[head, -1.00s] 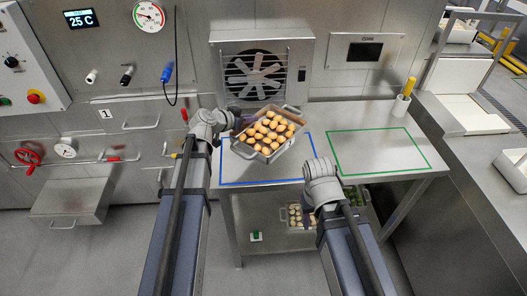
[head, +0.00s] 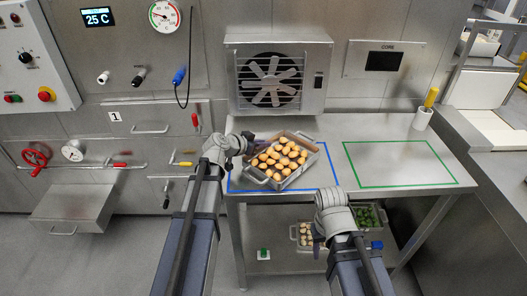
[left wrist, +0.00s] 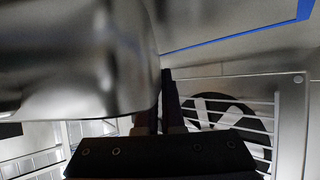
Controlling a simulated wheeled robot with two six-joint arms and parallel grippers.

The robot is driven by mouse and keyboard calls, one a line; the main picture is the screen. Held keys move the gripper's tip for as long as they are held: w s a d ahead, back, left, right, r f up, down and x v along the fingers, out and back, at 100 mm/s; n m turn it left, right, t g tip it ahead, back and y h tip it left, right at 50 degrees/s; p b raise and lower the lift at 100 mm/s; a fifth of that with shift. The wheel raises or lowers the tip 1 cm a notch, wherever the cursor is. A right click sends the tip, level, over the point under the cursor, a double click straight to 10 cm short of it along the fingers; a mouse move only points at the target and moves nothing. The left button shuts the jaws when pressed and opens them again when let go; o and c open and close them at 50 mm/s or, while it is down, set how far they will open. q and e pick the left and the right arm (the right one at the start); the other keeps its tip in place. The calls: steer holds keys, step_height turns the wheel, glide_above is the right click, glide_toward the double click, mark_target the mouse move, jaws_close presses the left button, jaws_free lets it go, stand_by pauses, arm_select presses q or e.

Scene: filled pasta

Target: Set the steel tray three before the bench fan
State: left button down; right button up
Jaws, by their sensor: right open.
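A steel tray (head: 273,182) filled with golden-brown pieces is over the blue-outlined area (head: 240,190) of the bench, in front of the bench fan (head: 271,82). It sits askew to the outline; whether it touches the bench I cannot tell. No number is readable on it. My left gripper (head: 250,143) is at its back left corner, shut on its edge. In the left wrist view the blurred tray wall (left wrist: 75,60) lies against my fingers (left wrist: 168,103). My right gripper (head: 318,243) hangs low before the bench's front edge, open and partly hidden by its wrist.
A green-outlined area (head: 400,162) on the right of the bench is empty. A cup with a yellow-handled tool (head: 423,118) stands at the back right. Trays with pale pieces (head: 305,238) and green pieces (head: 368,216) are on the lower shelf.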

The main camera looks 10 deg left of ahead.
arm_select(q)
steer(key=shift+f, duration=0.6)
steer(key=shift+r, duration=0.15)
arm_select(e)
steer(key=shift+f, duration=0.45)
steer(key=shift+f, duration=0.15)
arm_select(q)
steer(key=c, duration=1.5)
jaws_free()
steer(key=shift+f, duration=0.2)
steer(key=o, duration=0.5)
steer(key=shift+c, duration=0.2)
steer(key=shift+r, duration=0.1)
